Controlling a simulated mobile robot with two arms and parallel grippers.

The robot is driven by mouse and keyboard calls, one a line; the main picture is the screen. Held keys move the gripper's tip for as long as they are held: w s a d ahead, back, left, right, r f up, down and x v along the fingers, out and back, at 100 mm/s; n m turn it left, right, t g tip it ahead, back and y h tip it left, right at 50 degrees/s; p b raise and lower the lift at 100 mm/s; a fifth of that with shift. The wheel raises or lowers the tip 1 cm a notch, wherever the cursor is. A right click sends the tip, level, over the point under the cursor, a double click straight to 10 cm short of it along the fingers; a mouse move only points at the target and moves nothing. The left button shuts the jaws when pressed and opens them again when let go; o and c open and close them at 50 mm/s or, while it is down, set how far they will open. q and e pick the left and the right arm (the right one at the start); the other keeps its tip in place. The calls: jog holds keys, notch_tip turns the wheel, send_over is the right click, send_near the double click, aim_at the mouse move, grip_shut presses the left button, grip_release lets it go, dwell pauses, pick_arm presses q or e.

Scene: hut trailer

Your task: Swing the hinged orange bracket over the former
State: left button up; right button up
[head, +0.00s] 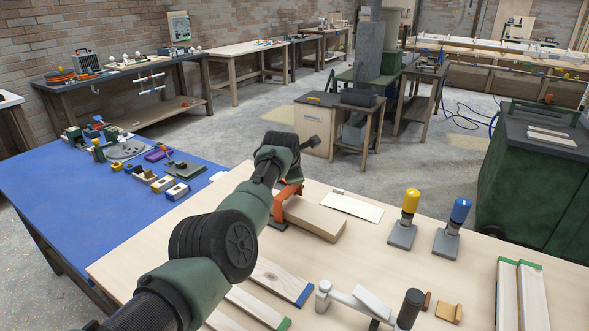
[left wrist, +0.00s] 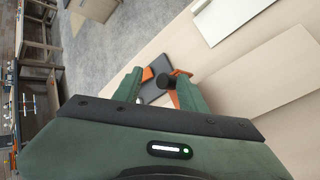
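The orange bracket (head: 285,199) stands at the near-left end of a pale wooden block (head: 314,217), which looks like the former. Its dark base plate (head: 277,223) lies on the light table. My left gripper is above the bracket; in the head view my arm hides its fingers. In the left wrist view the green fingers (left wrist: 160,84) are apart. Between and beyond them show orange parts of the bracket (left wrist: 172,98), a dark knob (left wrist: 178,79) close to the right finger, and the grey plate (left wrist: 157,84). I cannot tell whether a finger touches the bracket. My right gripper is not in view.
A white sheet (head: 349,207) lies behind the block. Yellow-topped (head: 409,207) and blue-topped (head: 459,212) tools stand to the right. Boards (head: 282,282) and a grey fixture (head: 352,301) lie nearer. A blue table (head: 60,190) adjoins on the left.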

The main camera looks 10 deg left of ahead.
pick_arm(q)
jog(key=shift+s+r+p, duration=0.3)
jog(key=shift+r+p, duration=0.2)
jog(key=shift+p, duration=0.15)
jog(key=v, duration=0.6)
jog(key=shift+s+r, duration=0.2)
jog(key=shift+s, duration=0.2)
